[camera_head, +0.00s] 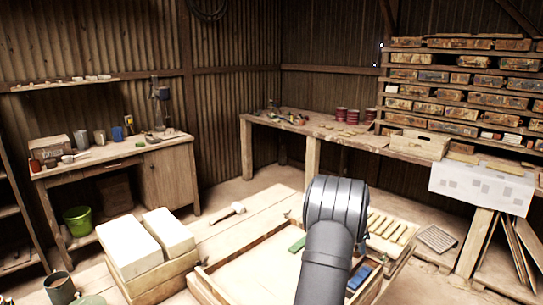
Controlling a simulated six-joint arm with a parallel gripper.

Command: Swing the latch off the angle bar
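My dark grey arm (326,255) rises from the bottom edge in the middle of the view and covers part of a wooden frame (234,245) on the table. My gripper does not show. A small green piece (297,244) lies inside the frame, left of my arm. A small blue piece (359,278) lies just right of my arm. I cannot make out the latch or the angle bar for certain; they may be behind my arm or too small to tell.
A wooden mallet (227,212) lies on the table behind the frame. Two pale blocks (130,246) stand at left on wooden bases. A rack of wooden slats (393,230) sits right of my arm. Workbenches (105,155) and shelves line the walls.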

